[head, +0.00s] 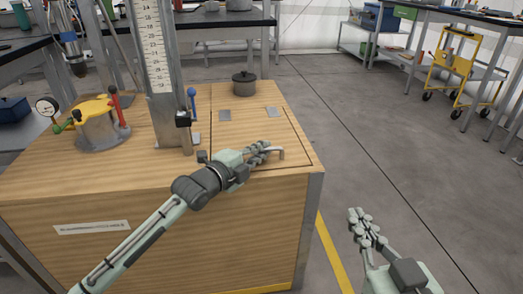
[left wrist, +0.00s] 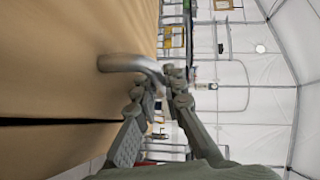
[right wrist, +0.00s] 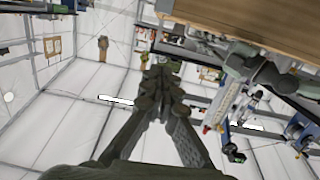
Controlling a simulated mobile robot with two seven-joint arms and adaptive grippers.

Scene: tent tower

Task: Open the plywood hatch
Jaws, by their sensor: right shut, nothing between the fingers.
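The plywood hatch (head: 238,132) lies closed and flush in the right part of the wooden cabinet top, with two grey hinge plates (head: 224,115) at its far side. Its bent metal handle (head: 281,153) stands near the front right edge and shows large in the left wrist view (left wrist: 122,62). My left gripper (head: 266,147) is at the handle, its fingertips close around the bent end; whether they grip it is unclear. My right gripper (head: 359,217) is shut and empty, away from the cabinet at the lower right; its closed fingers show in the right wrist view (right wrist: 160,78).
A dark lidded pot (head: 244,84) stands on the top behind the hinges. A metal column with a scale (head: 155,50) rises left of the hatch. A yellow-topped device with a gauge (head: 95,118) is at far left.

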